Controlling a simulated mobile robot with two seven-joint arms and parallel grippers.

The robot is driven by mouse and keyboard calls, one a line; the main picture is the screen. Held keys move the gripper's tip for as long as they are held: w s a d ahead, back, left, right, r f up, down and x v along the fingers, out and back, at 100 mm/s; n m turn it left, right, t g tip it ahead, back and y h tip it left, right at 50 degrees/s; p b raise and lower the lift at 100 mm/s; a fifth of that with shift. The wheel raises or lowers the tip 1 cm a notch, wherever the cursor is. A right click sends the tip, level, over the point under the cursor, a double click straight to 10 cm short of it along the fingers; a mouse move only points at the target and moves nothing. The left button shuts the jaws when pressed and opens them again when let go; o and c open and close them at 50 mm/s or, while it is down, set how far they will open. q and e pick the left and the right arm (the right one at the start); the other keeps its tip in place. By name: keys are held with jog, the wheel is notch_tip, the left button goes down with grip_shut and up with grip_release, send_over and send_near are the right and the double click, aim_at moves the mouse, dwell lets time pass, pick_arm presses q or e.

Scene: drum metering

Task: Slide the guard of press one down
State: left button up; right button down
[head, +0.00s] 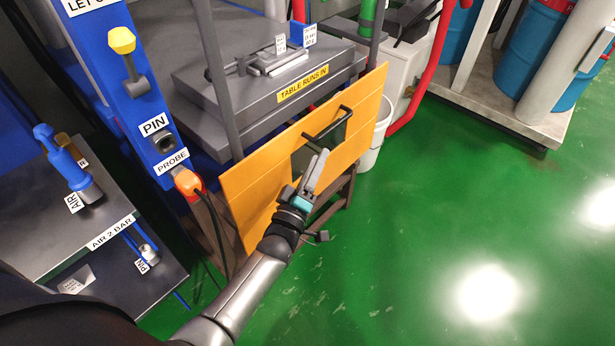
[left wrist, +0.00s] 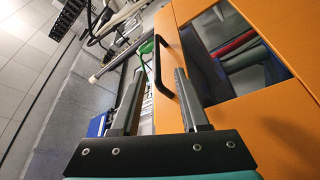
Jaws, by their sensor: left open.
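The orange guard (head: 362,112) of the press is a flat panel with a dark window, standing upright in front of the press table. A black bar handle (head: 328,122) is fixed to it above the window. My left gripper (head: 318,165) is open and empty, in front of the window and just below the handle in the head view. In the left wrist view the handle (left wrist: 159,66) shows between the two open fingers (left wrist: 160,85), beside the orange guard (left wrist: 186,70). I cannot tell whether the fingers reach around it. My right gripper is not in view.
The grey press table (head: 200,72) labelled "TABLE RUNS IN" lies behind the guard. A blue post (head: 125,75) with a yellow knob and an orange probe plug (head: 187,181) stand left. A white bucket (head: 376,140) is behind right. The green floor (head: 440,220) at right is clear.

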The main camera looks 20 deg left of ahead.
pick_arm(q)
jog(key=v, duration=0.5)
jog(key=shift+p, duration=0.35)
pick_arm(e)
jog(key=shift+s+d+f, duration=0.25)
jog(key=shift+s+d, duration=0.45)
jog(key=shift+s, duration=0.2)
